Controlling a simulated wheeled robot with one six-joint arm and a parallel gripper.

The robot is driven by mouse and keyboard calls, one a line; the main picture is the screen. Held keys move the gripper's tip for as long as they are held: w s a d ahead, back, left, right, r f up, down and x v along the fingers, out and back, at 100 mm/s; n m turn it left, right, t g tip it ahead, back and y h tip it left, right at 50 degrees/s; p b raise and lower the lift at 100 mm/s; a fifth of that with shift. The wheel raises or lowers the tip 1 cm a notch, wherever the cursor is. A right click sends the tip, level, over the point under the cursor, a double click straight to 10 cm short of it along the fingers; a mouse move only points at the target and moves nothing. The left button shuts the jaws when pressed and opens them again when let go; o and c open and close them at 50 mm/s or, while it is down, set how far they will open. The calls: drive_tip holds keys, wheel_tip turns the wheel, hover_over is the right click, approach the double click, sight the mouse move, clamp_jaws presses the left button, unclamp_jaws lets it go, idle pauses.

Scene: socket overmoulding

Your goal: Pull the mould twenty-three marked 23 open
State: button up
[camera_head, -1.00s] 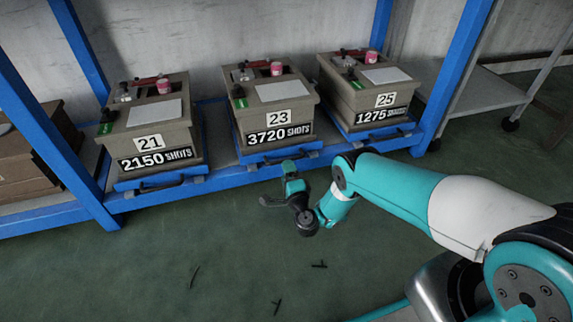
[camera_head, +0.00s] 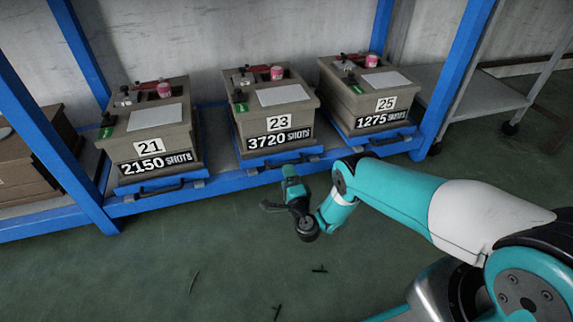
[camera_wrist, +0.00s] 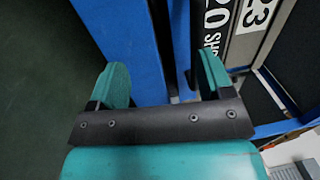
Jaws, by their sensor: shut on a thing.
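Mould 23 (camera_head: 281,139) is a grey-brown box marked 23 and 3720 SHOTS. It sits on a blue sliding tray (camera_head: 250,163) in the middle of the rack. The tray is level with its neighbours. My gripper (camera_head: 291,172) is low in front of this tray. The 23 label (camera_wrist: 255,14) shows sideways at the upper right.
Mould 21 (camera_head: 152,150) stands to the left and mould 25 (camera_head: 386,106) to the right, each on its own blue tray. Blue rack posts (camera_head: 60,150) stand at both sides. The green floor (camera_head: 150,270) in front is clear apart from small dark scraps.

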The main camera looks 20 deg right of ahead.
drive_tip(key=shift+s+r+p, duration=0.15)
drive_tip(key=shift+s+p, duration=0.1)
drive_tip(key=shift+p, duration=0.4)
drive_tip(key=c, duration=0.3)
drive_tip(key=shift+s+d+f+p, duration=0.1)
drive_tip(key=shift+s+f+p, duration=0.6)
drive_tip(key=shift+s+p, duration=1.95)
drive_tip(key=shift+s+a+f+p, duration=0.1)
drive_tip(key=shift+s+f+p, duration=1)
drive_tip(key=shift+s, duration=2.65)
drive_tip(key=shift+s+d+f+p, duration=0.1)
drive_tip(key=shift+s+f+p, duration=0.15)
drive_tip(key=shift+s+p, duration=2.6)
drive_tip(key=shift+s+b, duration=0.3)
drive_tip(key=shift+s, duration=0.05)
wheel_tip(320, 180, up, 20)
drive_tip(key=p, duration=1.9)
drive_tip(key=shift+p, duration=0.3)
